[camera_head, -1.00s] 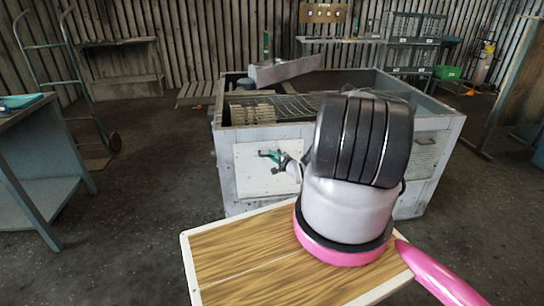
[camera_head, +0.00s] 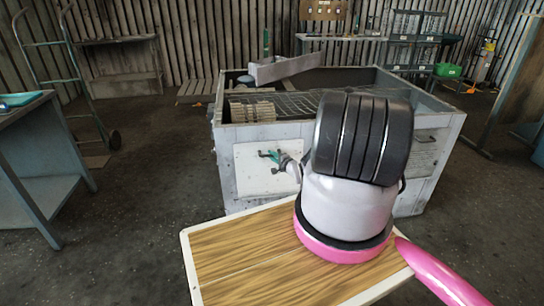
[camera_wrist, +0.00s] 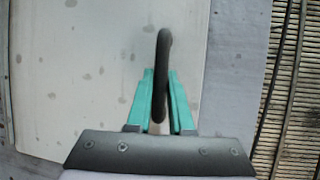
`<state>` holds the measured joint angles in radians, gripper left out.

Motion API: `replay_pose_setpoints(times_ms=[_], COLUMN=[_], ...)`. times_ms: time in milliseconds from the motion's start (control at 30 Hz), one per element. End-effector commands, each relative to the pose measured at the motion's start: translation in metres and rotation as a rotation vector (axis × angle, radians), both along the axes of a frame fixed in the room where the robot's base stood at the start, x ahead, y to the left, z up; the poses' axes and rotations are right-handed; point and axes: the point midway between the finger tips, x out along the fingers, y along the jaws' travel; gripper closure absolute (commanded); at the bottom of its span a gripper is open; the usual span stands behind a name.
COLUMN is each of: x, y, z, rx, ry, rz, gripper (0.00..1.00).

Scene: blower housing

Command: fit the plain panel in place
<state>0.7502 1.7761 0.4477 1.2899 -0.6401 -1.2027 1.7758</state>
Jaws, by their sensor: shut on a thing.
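The plain panel (camera_head: 252,178) is a pale, speckled plate with a dark bar handle (camera_wrist: 162,75). In the head view it stands upright at the left part of the housing's front wall. In the wrist view the panel (camera_wrist: 105,50) fills the left and middle, with a grey wall surface along its right edge. My gripper (camera_head: 268,156) has teal fingers and is shut on the handle; the fingers (camera_wrist: 160,100) lie on both sides of it. I cannot tell whether the panel sits flush in the wall. Part of its lower edge is hidden behind my gripper in the wrist view.
The grey blower housing (camera_head: 225,190) is an open-topped box with a wire mesh (camera_head: 290,105) and a slatted drum (camera_head: 252,112) inside. A blue-grey table (camera_head: 30,108) stands at left. Bare floor lies between.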

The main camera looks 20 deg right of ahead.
Motion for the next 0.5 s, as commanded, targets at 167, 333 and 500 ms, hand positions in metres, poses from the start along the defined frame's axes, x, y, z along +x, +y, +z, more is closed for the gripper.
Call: replay_pose_setpoints(times_ms=[167, 333, 500], x=[0.0031, 0.0043, 0.0041], y=[-0.0015, -0.0016, -0.0016], z=[0.0008, -0.0010, -0.0016], rx=[-0.002, -0.001, 0.000], ry=[-0.006, -0.005, -0.004], rz=[-0.001, -0.001, -0.001], gripper=[1.00, 1.00, 0.45])
